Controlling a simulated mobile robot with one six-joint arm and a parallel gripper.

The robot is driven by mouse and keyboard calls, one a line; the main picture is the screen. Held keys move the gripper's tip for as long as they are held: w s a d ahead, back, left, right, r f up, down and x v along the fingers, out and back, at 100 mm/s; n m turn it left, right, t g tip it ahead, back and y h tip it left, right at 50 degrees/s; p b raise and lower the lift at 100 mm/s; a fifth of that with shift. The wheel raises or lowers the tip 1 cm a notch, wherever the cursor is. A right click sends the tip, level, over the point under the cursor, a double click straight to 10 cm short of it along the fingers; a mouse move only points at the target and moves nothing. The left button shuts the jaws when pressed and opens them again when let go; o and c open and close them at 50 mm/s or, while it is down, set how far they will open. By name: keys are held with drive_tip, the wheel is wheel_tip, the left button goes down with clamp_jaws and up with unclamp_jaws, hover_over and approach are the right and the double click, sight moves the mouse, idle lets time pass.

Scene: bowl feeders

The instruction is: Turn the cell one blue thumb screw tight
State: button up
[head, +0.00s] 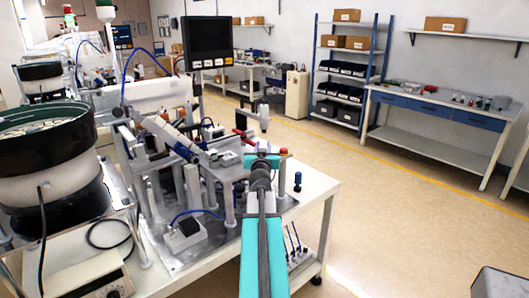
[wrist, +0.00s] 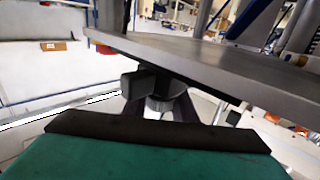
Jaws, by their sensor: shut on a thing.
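My gripper (head: 261,168) is at the front right of the feeder machine in the head view, beside its raised plates. My own teal arm hides most of the jaws there. In the wrist view, dark fingers (wrist: 158,106) are shut around a small round grey part (wrist: 160,101) below the edge of a grey plate (wrist: 190,56). This part sits where the thumb screw would be held, but no blue shows on it and most of it is hidden. A blue-topped knob (head: 297,178) stands upright on the table to the right, apart from my gripper.
The plate overhangs my fingers closely, with a dark block (wrist: 138,84) under it. A bowl feeder (head: 45,150) stands at the left. A slanted linear track (head: 172,137) and a monitor (head: 207,40) are behind.

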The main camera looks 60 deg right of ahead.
drive_tip(key=shift+s+d+f+m+g+h+b, duration=0.1)
drive_tip(key=shift+f+m+g+h+b, duration=0.25)
drive_tip(key=shift+b, duration=1.8)
drive_tip(key=shift+s+a+r+m+g+h+b, duration=0.1)
drive_tip(key=shift+m+g+b, duration=0.3)
drive_tip(key=shift+b, duration=1.7)
drive_tip(key=shift+s+d+f+m+g+h+b, duration=0.15)
drive_tip(key=shift+g+b, duration=0.4)
drive_tip(key=shift+b, duration=1.6)
drive_tip(key=g+b, duration=0.1)
drive_tip(key=b, duration=0.2)
drive_tip(key=shift+s+r+m, duration=0.1)
drive_tip(key=shift+m, duration=0.2)
drive_tip(key=o, duration=1)
drive_tip(key=shift+r, duration=0.1)
drive_tip(key=shift+o, duration=0.2)
drive_tip(key=shift+a+r, duration=0.1)
drive_tip(key=shift+a, duration=0.1)
drive_tip(key=shift+v, duration=1.1)
drive_tip(key=b+v, duration=0.2)
drive_tip(key=v, duration=0.9)
drive_tip(key=shift+a, duration=0.2)
